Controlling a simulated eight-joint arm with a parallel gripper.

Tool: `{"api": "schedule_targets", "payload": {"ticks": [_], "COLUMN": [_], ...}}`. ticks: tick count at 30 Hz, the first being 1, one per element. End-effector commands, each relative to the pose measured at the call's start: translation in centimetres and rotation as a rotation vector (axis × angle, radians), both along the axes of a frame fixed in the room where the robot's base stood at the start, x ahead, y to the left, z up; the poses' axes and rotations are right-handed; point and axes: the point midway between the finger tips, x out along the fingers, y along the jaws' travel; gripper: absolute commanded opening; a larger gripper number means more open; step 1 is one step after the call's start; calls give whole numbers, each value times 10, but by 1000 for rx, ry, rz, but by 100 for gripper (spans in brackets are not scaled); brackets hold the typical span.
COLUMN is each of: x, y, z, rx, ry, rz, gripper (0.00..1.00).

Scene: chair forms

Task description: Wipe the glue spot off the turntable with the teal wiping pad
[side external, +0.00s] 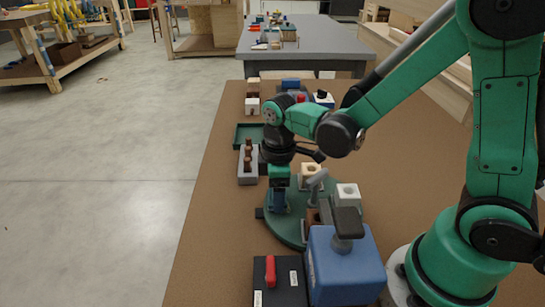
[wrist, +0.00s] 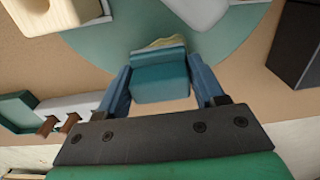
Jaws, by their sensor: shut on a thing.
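The green turntable (side external: 288,228) is a flat disc on the brown bench and fills the upper middle of the wrist view (wrist: 110,48). My gripper (side external: 279,208) is low over its left part. In the wrist view my gripper's two blue fingers (wrist: 159,68) are shut on the teal wiping pad (wrist: 160,84), one on each side. A pale yellowish patch (wrist: 164,43), apparently the glue spot, shows just beyond the pad's far edge; the pad may hide part of it. I cannot tell whether the pad touches the disc. The glue spot is not visible in the side view.
A cream block (side external: 311,171), a white block (side external: 347,194) and a grey clamp-like piece (side external: 317,179) stand at the turntable. A blue box (side external: 345,268) and a black box with a red lever (side external: 278,283) sit in front. A grey peg holder (side external: 248,174) is left.

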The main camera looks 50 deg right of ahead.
Motion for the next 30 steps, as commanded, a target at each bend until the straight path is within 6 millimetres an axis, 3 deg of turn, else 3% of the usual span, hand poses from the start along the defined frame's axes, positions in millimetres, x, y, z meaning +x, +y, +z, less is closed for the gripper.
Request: {"api": "schedule_targets", "payload": {"ticks": [2,7,9,30], "x": [6,12,11,11], "y": [-6,-13,-12,-12], "z": [-5,5,19,75], "rx": [0,0,0,0], "ry": [0,0,0,0], "rz": [-3,0,0,0], "gripper": [13,13,13,13]}}
